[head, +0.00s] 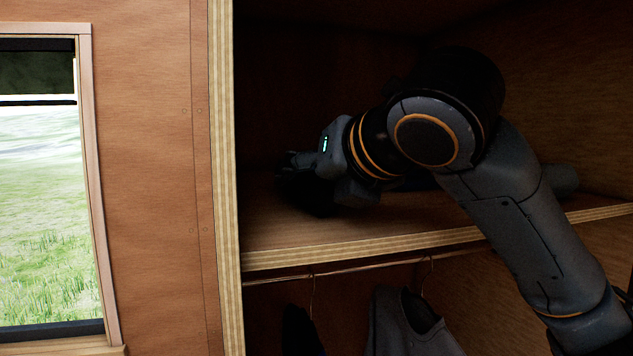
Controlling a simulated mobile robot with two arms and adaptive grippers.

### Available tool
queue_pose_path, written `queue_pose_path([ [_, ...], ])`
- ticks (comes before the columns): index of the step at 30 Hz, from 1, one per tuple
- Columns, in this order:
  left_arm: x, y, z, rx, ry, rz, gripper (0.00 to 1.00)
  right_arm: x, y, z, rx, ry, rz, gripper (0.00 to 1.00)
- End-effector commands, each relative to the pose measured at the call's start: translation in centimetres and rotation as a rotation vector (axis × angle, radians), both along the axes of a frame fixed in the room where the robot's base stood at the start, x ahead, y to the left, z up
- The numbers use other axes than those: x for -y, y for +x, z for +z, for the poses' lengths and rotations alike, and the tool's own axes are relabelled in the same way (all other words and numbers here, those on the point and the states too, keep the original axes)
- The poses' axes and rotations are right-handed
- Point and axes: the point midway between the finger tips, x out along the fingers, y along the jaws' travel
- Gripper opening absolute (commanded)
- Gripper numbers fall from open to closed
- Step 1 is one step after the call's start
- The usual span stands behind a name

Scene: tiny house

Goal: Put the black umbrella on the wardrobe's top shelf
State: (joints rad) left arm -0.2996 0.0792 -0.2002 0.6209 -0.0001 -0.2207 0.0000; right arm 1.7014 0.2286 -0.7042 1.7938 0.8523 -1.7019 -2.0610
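The wardrobe's top shelf (400,239) is a wooden board in the upper compartment. My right arm reaches over its front edge from the right. My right gripper (298,165) is inside the compartment, low over the left part of the shelf. Its fingers are in deep shadow, so I cannot tell whether they are open or shut. A dark, long rounded thing shows behind my arm, with its end (563,179) at the right on the shelf. It looks like the black umbrella, but my arm hides most of it. My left gripper is out of view.
Below the shelf, a rail (350,268) carries hangers with dark clothes (405,325). The wardrobe's left upright (226,180) stands close to my gripper's left. A wall with a window (45,200) is further left.

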Motion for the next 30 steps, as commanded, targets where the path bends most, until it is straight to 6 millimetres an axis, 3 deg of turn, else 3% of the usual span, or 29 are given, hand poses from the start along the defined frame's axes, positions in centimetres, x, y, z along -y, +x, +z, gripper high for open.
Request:
queue_pose_path([
  [8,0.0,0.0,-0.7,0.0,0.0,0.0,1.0,0.4,-0.8,0.4,0.003,0.002,0.001,0.69],
  [21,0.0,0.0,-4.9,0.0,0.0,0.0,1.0,4.0,-8.1,3.5,0.005,0.002,-0.001,0.69],
  [30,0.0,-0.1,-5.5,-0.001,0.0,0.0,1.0,5.0,-10.0,4.6,0.001,0.0,0.0,0.69],
])
